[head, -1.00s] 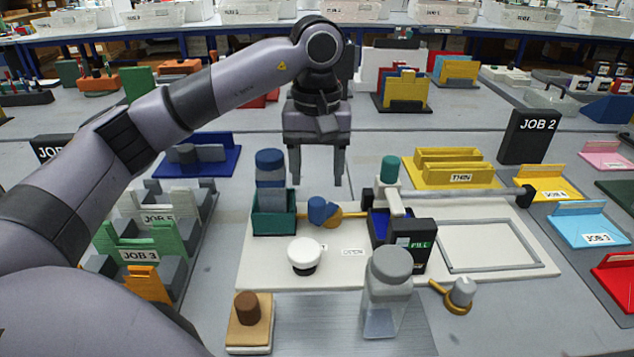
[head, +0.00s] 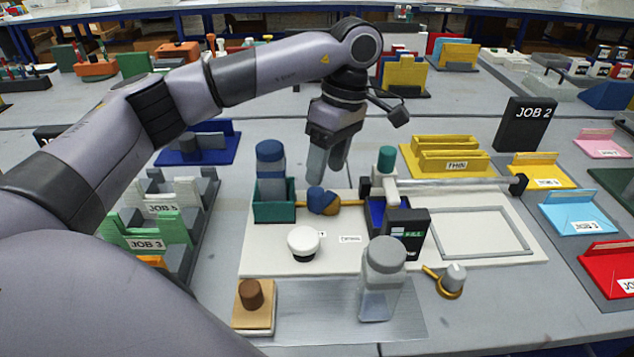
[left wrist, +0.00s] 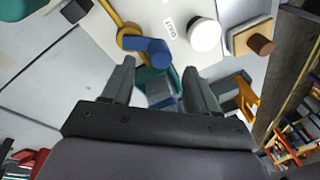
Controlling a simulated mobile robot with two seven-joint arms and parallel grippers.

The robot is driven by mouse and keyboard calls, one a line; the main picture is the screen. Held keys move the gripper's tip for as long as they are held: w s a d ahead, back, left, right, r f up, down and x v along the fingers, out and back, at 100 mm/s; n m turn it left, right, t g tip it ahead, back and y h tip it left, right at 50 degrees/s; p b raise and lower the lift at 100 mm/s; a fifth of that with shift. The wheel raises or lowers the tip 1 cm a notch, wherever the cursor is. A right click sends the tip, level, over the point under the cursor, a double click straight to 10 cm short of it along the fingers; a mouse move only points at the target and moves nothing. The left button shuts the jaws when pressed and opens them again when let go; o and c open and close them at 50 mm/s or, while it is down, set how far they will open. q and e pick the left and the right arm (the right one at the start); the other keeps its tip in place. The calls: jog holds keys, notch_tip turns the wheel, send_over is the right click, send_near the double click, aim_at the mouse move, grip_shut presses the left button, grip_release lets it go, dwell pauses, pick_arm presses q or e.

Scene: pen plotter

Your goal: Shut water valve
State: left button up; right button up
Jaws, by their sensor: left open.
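The water valve has a blue handle (head: 322,201) on a yellow pipe (head: 350,203), beside a teal open box on the white plotter board. The handle also shows in the left wrist view (left wrist: 148,50), near the fingertips, with the yellow pipe (left wrist: 112,15) beyond it. My left gripper (head: 327,176) points down just above and behind the handle. Its fingers are apart with nothing between them; in the left wrist view the fingertips (left wrist: 159,68) lie just short of the handle. I see no clear contact. My right gripper is not in view.
The teal box (head: 274,212) holds a blue-capped bottle (head: 271,160) left of the valve. A round white knob (head: 304,243) stands in front. The pen carriage (head: 390,185) and black display box (head: 406,236) are to the right. A clear jar (head: 382,282) stands nearer.

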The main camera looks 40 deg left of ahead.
aim_at(315, 189)
pick_arm(q)
jog(key=f+n, duration=0.1)
jog(key=n, duration=0.2)
jog(key=f+n+g+y+p, duration=0.1)
jog(key=f+n, duration=0.1)
jog(key=n, duration=0.2)
jog(key=s+a+f+n, duration=0.1)
jog(key=f+n, duration=0.1)
jog(key=n, duration=0.2)
jog(key=shift+f+g, duration=0.15)
jog(key=shift+g, duration=0.15)
jog(key=shift+s+f, duration=0.15)
jog(key=shift+f, duration=0.35)
jog(key=c, duration=1)
jog(key=shift+a+m+y, duration=0.35)
jog(key=shift+m+y, duration=0.05)
jog(key=shift+m, duration=0.3)
jog(key=shift+c, duration=0.2)
